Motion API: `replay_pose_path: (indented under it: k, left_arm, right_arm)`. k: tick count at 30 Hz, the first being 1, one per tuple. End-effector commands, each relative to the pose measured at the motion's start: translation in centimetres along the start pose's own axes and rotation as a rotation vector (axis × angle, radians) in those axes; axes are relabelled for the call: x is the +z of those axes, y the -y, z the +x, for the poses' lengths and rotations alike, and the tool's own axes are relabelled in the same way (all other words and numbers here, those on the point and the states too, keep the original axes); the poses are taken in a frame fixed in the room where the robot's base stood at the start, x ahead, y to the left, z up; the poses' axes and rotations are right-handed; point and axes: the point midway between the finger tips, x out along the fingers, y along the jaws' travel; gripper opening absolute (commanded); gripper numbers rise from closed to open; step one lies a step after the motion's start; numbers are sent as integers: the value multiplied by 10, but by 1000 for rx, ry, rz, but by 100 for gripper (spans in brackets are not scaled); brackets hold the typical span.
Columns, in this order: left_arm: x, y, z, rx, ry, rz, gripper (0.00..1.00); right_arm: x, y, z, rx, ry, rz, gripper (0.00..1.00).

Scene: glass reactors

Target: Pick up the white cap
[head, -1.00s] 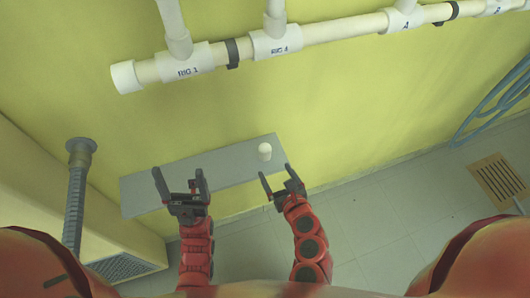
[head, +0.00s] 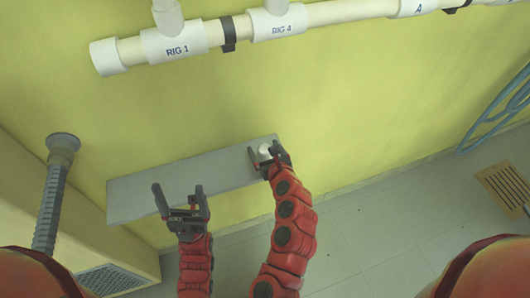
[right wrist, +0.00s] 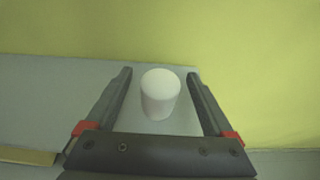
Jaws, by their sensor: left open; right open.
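The white cap (head: 264,150) stands upright near the right end of a grey shelf (head: 150,187) on the yellow wall. In the right wrist view the cap (right wrist: 160,95) is a short white cylinder, between the two fingers and a little beyond the palm. My right gripper (head: 266,154) is open around the cap, with a gap showing on each side of it. My left gripper (head: 178,192) is open and empty, in front of the left part of the shelf.
A white pipe (head: 330,13) labelled RIG 1 and RIG 4 runs along the wall above. A grey hose (head: 52,195) stands at the left. Blue hoses (head: 497,118) hang at the right, near a floor grate (head: 503,188). The shelf's left part is bare.

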Motion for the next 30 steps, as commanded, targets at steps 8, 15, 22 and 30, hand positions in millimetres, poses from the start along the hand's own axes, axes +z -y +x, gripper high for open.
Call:
replay_pose_path:
  k: [8, 15, 22, 30]
  left_arm:
    - [0, 0, 2, 0, 0, 0, 87]
    - [0, 0, 2, 0, 0, 0, 87]
    - [0, 0, 2, 0, 0, 0, 87]
    - [0, 0, 2, 0, 0, 0, 87]
  right_arm:
    - [0, 0, 24, 4, -2, 0, 88]
    - [0, 0, 25, 3, -1, 1, 86]
    - [0, 0, 25, 2, -1, 1, 44]
    - [0, 0, 25, 2, -1, 1, 0]
